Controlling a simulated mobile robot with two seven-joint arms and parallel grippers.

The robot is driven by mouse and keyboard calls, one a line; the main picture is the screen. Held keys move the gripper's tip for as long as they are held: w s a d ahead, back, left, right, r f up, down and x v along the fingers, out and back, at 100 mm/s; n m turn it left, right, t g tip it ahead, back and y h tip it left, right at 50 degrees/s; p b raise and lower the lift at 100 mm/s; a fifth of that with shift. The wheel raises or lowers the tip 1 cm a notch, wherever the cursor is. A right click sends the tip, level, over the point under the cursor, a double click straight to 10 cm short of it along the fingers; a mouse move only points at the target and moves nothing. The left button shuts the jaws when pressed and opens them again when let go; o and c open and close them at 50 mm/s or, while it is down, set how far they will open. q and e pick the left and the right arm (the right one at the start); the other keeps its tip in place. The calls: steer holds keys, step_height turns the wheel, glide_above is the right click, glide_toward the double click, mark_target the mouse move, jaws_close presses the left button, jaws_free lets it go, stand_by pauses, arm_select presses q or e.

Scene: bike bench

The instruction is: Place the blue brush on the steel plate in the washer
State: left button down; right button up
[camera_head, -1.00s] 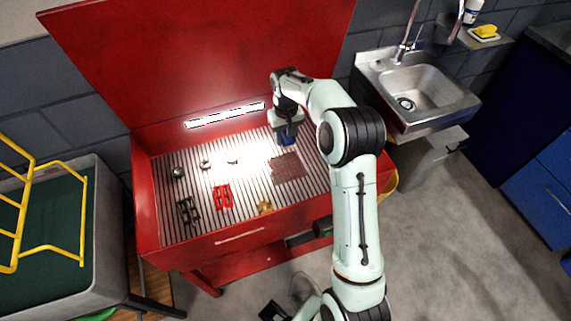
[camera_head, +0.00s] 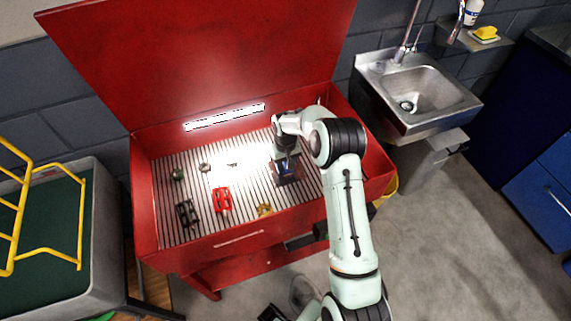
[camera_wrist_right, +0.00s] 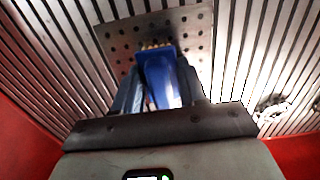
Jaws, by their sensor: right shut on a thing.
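The blue brush (camera_wrist_right: 160,75) is between the fingers of my right gripper (camera_wrist_right: 155,88), which is shut on it. Its pale bristle end points at the steel plate (camera_wrist_right: 123,38), a dark sheet with rows of holes lying on the slatted washer floor. In the head view my right gripper (camera_head: 286,167) is over the plate (camera_head: 293,180) and covers part of it; the brush shows only as a small blue patch. I cannot tell whether the brush touches the plate. A dark part at the bottom edge may be my left gripper (camera_head: 272,312); its fingers are unclear.
The red washer (camera_head: 240,240) has raised walls and an open lid behind. A red part (camera_head: 221,200), a black part (camera_head: 186,212), a brass piece (camera_head: 264,210) and small round parts lie left of the plate. A sink (camera_head: 425,95) stands at right.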

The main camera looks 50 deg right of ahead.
mark_target(285, 163)
steer(key=o, duration=0.6)
steer(key=shift+f, duration=0.15)
steer(key=o, duration=0.4)
steer(key=shift+o, duration=0.2)
step_height(285, 163, up, 12)
steer(key=shift+r+p, duration=0.25)
steer(key=shift+p, duration=0.05)
